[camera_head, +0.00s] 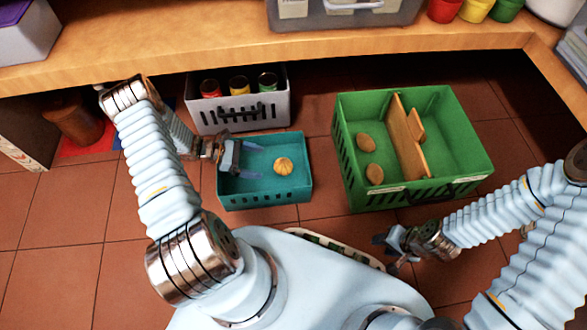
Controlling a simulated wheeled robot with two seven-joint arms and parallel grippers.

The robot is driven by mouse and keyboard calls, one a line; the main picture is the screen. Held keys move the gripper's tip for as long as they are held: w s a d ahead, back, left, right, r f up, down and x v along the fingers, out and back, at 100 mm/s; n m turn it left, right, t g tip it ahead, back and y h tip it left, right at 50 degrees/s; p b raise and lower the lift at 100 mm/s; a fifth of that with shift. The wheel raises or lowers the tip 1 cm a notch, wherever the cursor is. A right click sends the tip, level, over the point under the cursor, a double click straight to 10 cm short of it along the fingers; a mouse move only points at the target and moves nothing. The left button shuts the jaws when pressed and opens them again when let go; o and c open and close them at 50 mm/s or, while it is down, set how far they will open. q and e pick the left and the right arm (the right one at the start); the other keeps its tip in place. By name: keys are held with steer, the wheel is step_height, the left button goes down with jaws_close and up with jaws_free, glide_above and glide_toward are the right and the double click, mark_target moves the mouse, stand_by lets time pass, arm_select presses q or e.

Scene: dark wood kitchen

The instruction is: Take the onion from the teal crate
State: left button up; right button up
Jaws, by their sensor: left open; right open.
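The teal crate (267,197) stands on the tiled floor, left of the middle. A round yellowish onion (283,165) lies inside it, a little right of its middle. My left gripper (252,161) is open and empty over the left part of the crate, with its fingers pointing right toward the onion and a gap between them. My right gripper (383,254) is open and empty, low above the floor in front of the green crate.
A green crate (355,192) with a wooden divider and several brown potatoes (366,142) stands to the right. A grey crate (240,122) with three cans stands just behind the teal crate. A wooden counter (190,48) overhangs the back.

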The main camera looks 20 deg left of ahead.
mark_target(275, 165)
arm_select(q)
steer(key=shift+w+d+f+b, duration=0.25)
steer(key=shift+f+b, duration=0.1)
steer(key=shift+f, duration=0.2)
steer(key=shift+w+d, duration=0.15)
steer(key=shift+d, duration=0.05)
steer(key=x, duration=0.3)
steer(key=b+x, duration=0.1)
steer(key=x, duration=0.3)
steer(key=shift+w+d+r, duration=0.15)
steer(key=shift+d, duration=0.2)
steer(key=c, duration=1.2)
arm_select(e)
steer(key=shift+w+d+f, duration=0.1)
steer(key=shift+d+f, duration=0.2)
steer(key=shift+f, duration=0.25)
steer(key=shift+w+d+f, duration=0.1)
steer(key=shift+d+f, duration=0.2)
steer(key=shift+f, duration=0.25)
